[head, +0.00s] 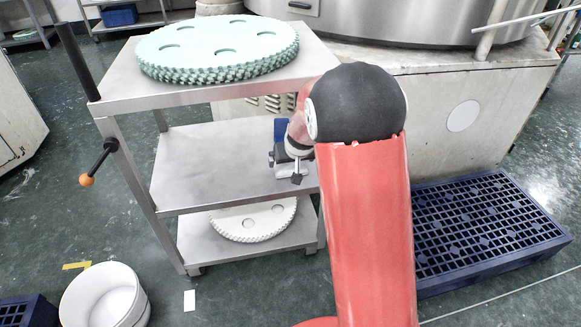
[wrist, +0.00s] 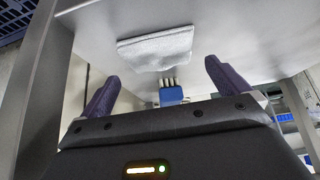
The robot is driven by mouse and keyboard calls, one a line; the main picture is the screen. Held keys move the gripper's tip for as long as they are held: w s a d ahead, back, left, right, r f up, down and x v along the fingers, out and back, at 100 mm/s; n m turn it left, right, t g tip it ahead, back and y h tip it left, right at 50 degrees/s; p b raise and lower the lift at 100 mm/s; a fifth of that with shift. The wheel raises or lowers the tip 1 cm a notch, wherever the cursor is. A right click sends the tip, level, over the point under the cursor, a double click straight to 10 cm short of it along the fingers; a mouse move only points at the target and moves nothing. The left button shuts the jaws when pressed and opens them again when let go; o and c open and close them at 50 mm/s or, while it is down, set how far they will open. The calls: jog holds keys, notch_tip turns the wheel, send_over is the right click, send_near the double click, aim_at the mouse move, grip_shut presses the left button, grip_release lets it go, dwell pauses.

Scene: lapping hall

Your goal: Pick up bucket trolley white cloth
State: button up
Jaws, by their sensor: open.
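The white cloth (wrist: 157,48) lies flat on a grey metal surface in the wrist view, ahead of my gripper (wrist: 161,72). In the head view my gripper (head: 290,170) is small and partly hidden by my red arm, over the middle shelf of the steel trolley (head: 205,165). I cannot make out the cloth in the head view. A white bucket (head: 100,297) stands on the floor at the trolley's lower left.
A blue item with pale bristle-like tips (wrist: 171,95) shows near the cloth. A pale green toothed disc (head: 215,48) lies on the trolley's top, another white disc (head: 252,222) on its bottom shelf. A blue grid platform (head: 480,225) lies right, beside a large machine (head: 460,120).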

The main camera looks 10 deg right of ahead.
aim_at(291, 165)
jog(key=x, duration=0.3)
jog(key=shift+w+d+f, duration=0.1)
jog(key=shift+w+f, duration=0.1)
jog(key=shift+f, duration=0.15)
jog(key=c, duration=0.8)
jog(key=shift+r, duration=0.15)
jog(key=shift+r, duration=0.25)
notch_tip(291, 165, up, 3)
jog(key=s+b, duration=0.1)
jog(key=s, duration=1.7)
